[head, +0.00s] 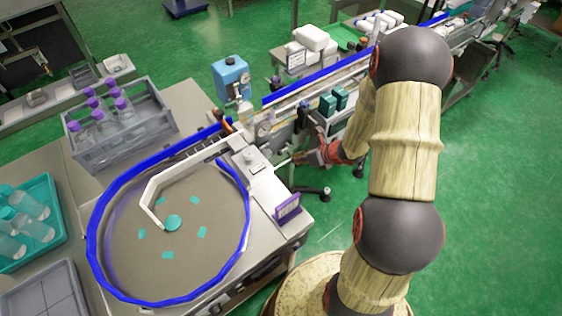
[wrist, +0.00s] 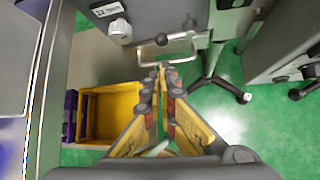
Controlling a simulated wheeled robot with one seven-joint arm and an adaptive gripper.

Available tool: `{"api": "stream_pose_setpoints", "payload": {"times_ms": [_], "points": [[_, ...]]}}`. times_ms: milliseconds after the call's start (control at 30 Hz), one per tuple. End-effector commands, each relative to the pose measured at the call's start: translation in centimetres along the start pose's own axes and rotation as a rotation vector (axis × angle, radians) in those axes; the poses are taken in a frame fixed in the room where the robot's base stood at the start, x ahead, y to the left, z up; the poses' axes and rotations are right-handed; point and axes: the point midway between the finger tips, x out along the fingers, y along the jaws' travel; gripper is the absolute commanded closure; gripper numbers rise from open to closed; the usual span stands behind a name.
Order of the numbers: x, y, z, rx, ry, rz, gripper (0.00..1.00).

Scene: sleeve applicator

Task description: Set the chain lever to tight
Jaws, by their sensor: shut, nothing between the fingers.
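My gripper (wrist: 161,70) is shut and empty in the wrist view, its two fingers meeting at the tips. A pale bent bar (wrist: 176,60), like a lever or handle, lies just beyond the fingertips; I cannot tell whether they touch it. A dark ball-ended rod (wrist: 163,39) is just above the bar. I cannot tell which of these is the chain lever, nor read its setting. In the head view my gripper (head: 305,158) is beside the front of the machine, right of the turntable (head: 215,240), and a thin pale rod (head: 283,162) shows at its tips.
A silver knob (wrist: 120,30) and a small label (wrist: 105,9) are on the machine's grey face. A yellow crate (wrist: 112,88) is at the left below. Stand legs with castors (wrist: 215,85) are on the green floor at the right. A purple sign (head: 287,209) stands by the turntable.

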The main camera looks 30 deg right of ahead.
Motion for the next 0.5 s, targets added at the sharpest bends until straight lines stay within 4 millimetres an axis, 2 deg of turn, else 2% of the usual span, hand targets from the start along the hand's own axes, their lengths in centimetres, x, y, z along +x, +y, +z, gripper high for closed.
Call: {"api": "stream_pose_setpoints", "payload": {"times_ms": [367,500], "points": [[0.1,0.1,0.0,0.004,0.000,0.002,1.00],[1.1,0.0,-0.1,0.003,0.000,0.002,1.00]]}}
